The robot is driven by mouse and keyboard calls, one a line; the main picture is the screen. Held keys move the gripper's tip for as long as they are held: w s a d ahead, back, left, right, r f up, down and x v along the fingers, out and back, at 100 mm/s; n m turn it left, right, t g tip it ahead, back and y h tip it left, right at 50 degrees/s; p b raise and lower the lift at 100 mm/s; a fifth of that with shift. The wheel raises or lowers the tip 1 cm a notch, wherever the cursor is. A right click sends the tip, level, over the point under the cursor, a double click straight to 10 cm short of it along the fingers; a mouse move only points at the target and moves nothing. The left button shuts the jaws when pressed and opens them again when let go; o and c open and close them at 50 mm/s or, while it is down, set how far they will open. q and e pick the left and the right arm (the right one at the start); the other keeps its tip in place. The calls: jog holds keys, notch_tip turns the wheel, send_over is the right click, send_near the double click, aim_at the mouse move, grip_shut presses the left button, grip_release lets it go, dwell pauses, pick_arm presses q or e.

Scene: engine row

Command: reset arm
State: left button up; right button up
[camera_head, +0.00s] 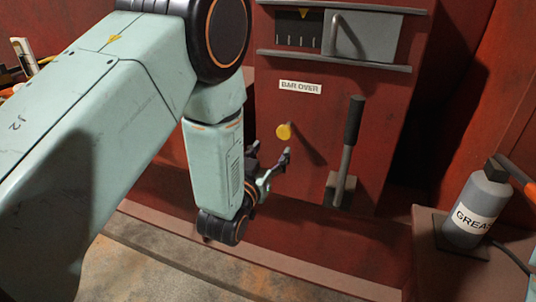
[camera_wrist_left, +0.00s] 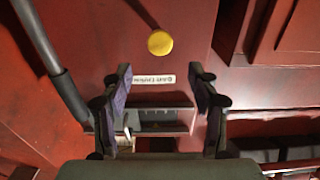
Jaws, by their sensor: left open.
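My left arm comes in from the left in the head view, and its gripper (camera_head: 270,162) is open and empty in front of the red panel (camera_head: 275,110). The left wrist view shows the two fingers (camera_wrist_left: 160,76) spread apart with nothing between their tips. A yellow round knob (camera_head: 284,131) on the panel is close to the fingertips in the head view. In the wrist view the knob (camera_wrist_left: 160,42) lies beyond the fingers, apart from them. My right gripper is in neither view.
A lever with a black grip (camera_head: 353,120) stands right of the gripper. A "BAR OVER" label (camera_head: 300,87) sits below a grey sliding cover (camera_head: 372,37) with a handle. A grease bottle (camera_head: 475,208) stands at the right. A ledge (camera_head: 330,272) runs below the panel.

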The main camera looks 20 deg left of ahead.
pick_arm(q)
jog(key=shift+s+r, duration=0.1)
jog(key=shift+s, duration=0.4)
jog(key=shift+w, duration=0.1)
jog(key=s+a+f+g, duration=0.1)
jog(key=s+f+g, duration=0.4)
jog(key=s+f, duration=0.3)
jog(key=s+a+f+g, duration=0.1)
jog(key=s+f+g, duration=0.5)
jog(key=f, duration=0.5)
jog(key=s+f+g, duration=0.3)
jog(key=s+f, duration=0.1)
jog(key=s, duration=0.9)
jog(key=s+a+f+g, duration=0.1)
jog(key=s+f+g, duration=0.3)
jog(key=s, duration=0.8)
jog(key=shift+s+a+f+n, duration=0.2)
jog(key=shift+s+a+n, duration=0.05)
jog(key=shift+s+n, duration=0.15)
